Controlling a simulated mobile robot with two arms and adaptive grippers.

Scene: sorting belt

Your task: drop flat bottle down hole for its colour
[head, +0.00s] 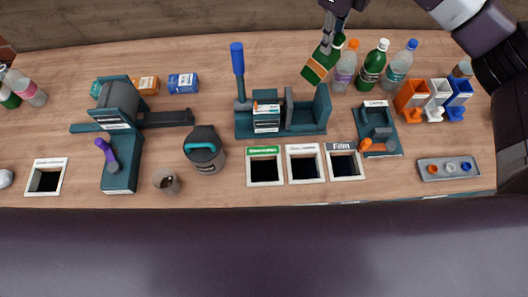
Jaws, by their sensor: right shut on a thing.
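My right gripper (331,38) reaches in from the top right and is shut on a green bottle (317,67) with a pale and orange label. The bottle is tilted, above the back of the table; I cannot tell for sure how flat it is. Three framed square holes are in the table front: one with a green label (265,184), one with a white label (305,181) and one with a grey "Film" label (344,179). The held bottle is behind and above them, apart from them. My left gripper is not in view.
A teal press with a blue handle (238,60) stands between bottle and holes. Several upright bottles (372,68) stand right of the held one. Coloured bins (411,96), a grey tray (448,178), a dark canister (204,150) and another hole (48,191) at left are also there.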

